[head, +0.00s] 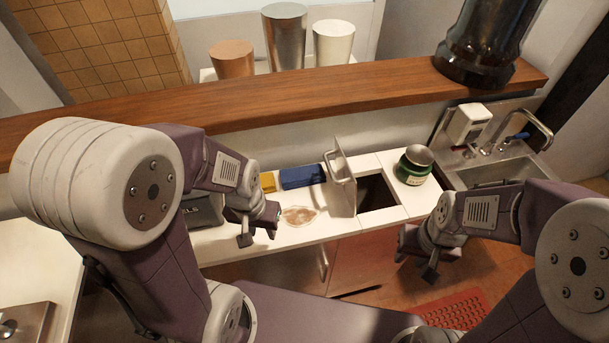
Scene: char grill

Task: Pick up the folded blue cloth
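The folded blue cloth (303,176) lies on the white counter near the wall, beside a yellow item (267,182). My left gripper (259,236) is in front of the cloth and to its left, apart from it. Its fingers are spread and nothing shows between them. My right gripper (419,257) hangs at the counter's front side, far to the right of the cloth. Its fingers also look spread and empty.
A patterned, pale-edged item (299,215) lies in front of the cloth. A raised metal lid (341,184) stands just right of it, beside an open counter well (376,193). A green jar (413,166) and a sink (492,172) are further right. A wooden ledge (270,103) runs behind.

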